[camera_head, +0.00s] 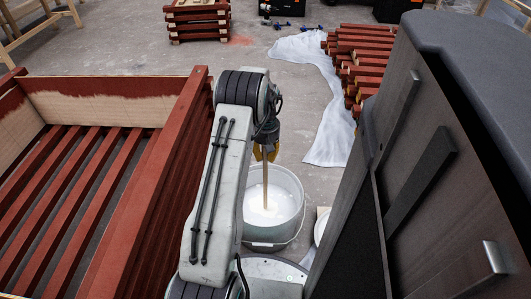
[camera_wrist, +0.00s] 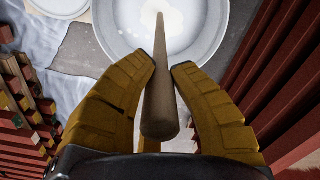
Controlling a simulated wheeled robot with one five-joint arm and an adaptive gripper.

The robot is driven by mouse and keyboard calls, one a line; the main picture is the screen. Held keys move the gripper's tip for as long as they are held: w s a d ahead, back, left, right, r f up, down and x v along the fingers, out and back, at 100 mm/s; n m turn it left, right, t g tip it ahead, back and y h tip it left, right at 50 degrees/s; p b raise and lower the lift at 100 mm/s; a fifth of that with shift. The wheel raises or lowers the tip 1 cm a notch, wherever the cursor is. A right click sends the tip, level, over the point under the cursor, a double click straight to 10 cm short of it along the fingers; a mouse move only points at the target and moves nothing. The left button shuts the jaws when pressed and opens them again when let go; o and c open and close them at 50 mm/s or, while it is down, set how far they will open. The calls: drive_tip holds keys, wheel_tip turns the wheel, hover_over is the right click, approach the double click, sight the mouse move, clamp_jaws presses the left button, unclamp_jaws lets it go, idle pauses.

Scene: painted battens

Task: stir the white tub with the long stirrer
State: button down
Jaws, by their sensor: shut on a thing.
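The white tub (camera_head: 273,228) stands on the floor in front of my arm, with white liquid in it, in the head view. It also shows at the top of the wrist view (camera_wrist: 207,44), its near rim below the liquid. The long stirrer (camera_head: 265,184) is a pale wooden stick. It runs down from my gripper (camera_head: 265,152) into the tub, its lower end at the white liquid. In the wrist view the stirrer (camera_wrist: 160,95) lies between the yellow fingers of my gripper (camera_wrist: 160,78), which are shut on it. My arm hides part of the tub's left side.
A red slatted frame (camera_head: 185,130) stands close on the left. Red battens (camera_head: 360,50) are stacked at the back right beside a white sheet (camera_head: 325,125). Bare floor lies behind the tub.

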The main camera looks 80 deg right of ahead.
sight(266, 164)
drive_tip(key=shift+f+b, duration=1.2)
drive_tip(key=shift+f, duration=1.15)
